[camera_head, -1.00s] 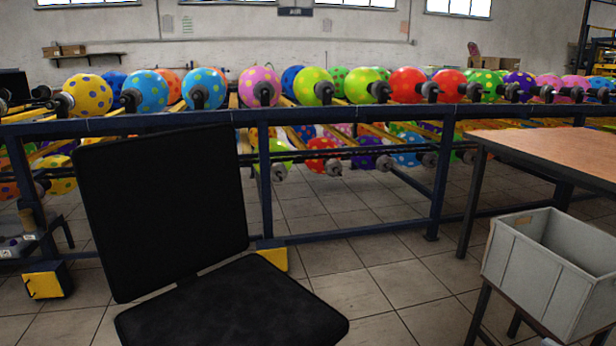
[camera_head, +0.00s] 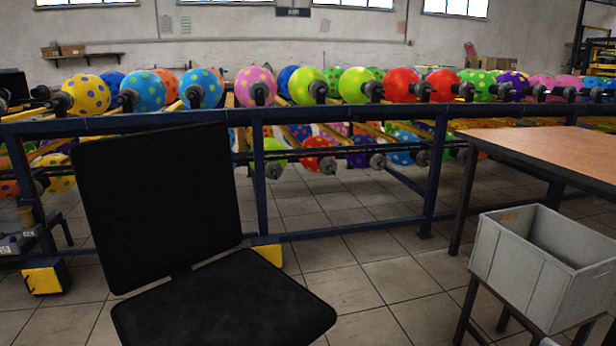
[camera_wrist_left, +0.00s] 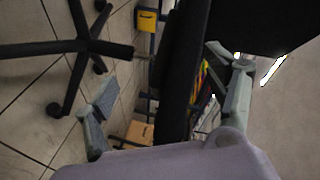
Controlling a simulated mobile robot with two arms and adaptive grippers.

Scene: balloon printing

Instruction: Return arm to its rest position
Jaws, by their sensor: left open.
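In the left wrist view my left gripper (camera_wrist_left: 165,105) is open, its two grey fingers spread wide apart with nothing held between them. The black office chair's back and wheeled base (camera_wrist_left: 85,45) show close behind the fingers in that tilted view. In the head view the same kind of black chair (camera_head: 160,205) stands in front, at left of centre. Neither gripper shows in the head view, and the right gripper is in no view.
A blue rack (camera_head: 340,225) with rows of patterned balloons (camera_head: 258,86) runs across the back. A wooden-topped table (camera_head: 550,150) stands at right, with a grey bin (camera_head: 510,270) on a stand before it. Tiled floor (camera_head: 380,270) is clear between chair and bin.

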